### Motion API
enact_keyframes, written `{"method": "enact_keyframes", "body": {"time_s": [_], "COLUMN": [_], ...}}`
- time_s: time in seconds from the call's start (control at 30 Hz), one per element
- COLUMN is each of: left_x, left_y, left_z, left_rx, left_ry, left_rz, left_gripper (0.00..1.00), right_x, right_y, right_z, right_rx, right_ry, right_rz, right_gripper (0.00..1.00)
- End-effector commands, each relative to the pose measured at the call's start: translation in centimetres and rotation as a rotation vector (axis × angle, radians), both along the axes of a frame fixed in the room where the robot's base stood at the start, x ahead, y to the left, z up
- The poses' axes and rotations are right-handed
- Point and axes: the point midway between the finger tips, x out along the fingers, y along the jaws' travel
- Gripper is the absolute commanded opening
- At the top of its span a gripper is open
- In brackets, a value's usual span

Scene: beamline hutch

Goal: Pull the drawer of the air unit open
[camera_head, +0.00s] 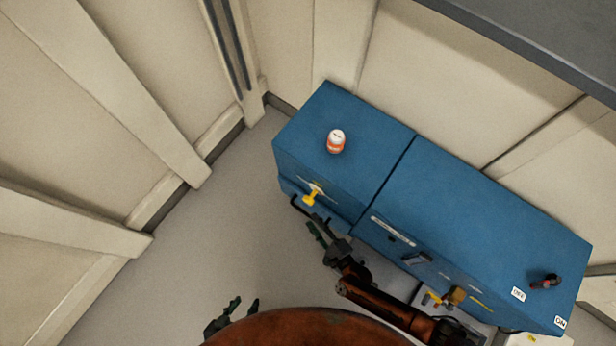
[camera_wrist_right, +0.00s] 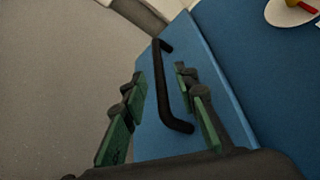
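The air unit (camera_head: 455,200) is a long blue cabinet against the wall. Its drawer front (camera_wrist_right: 205,75) is blue and carries a black bar handle (camera_wrist_right: 163,85), whose end also shows in the head view (camera_head: 297,203). My right gripper (camera_head: 316,226) is at the left part of the unit, near the handle. In the right wrist view my right gripper (camera_wrist_right: 165,105) is open, with the handle between its green fingers; I cannot tell whether they touch it. My left gripper (camera_head: 236,312) is low at the left, over the floor, open and empty, partly hidden by my body.
A white and orange container (camera_head: 336,141) stands on top of the unit. A yellow key-like part (camera_head: 311,195) sticks out of its front. Grey floor (camera_head: 215,235) is clear to the left.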

Motion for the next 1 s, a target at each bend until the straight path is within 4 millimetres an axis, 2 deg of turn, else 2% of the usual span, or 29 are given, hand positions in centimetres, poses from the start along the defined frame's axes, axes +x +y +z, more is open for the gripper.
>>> {"method": "enact_keyframes", "body": {"time_s": [0.1, 0.3, 0.67, 1.0], "left_x": [-0.2, -0.2, -0.1, -0.1], "left_y": [0.3, 0.6, 0.6, 0.6], "left_z": [-1.3, -2.1, -2.1, -2.2], "left_rx": [0.008, 0.014, 0.016, 0.016], "left_ry": [-0.025, -0.066, -0.080, -0.079], "left_rz": [-0.002, -0.004, -0.004, -0.004], "left_gripper": [0.40, 0.40, 0.40, 0.40], "right_x": [1.5, 3.3, 3.7, 3.7], "right_y": [1.2, 2.3, 2.7, 2.6], "right_z": [-0.8, -1.2, -1.1, -1.1], "right_rx": [0.001, -0.001, -0.003, -0.003], "right_ry": [0.003, 0.002, 0.001, 0.001], "right_rz": [0.001, 0.000, 0.001, 0.001], "right_gripper": [0.27, 0.27, 0.27, 0.04]}}
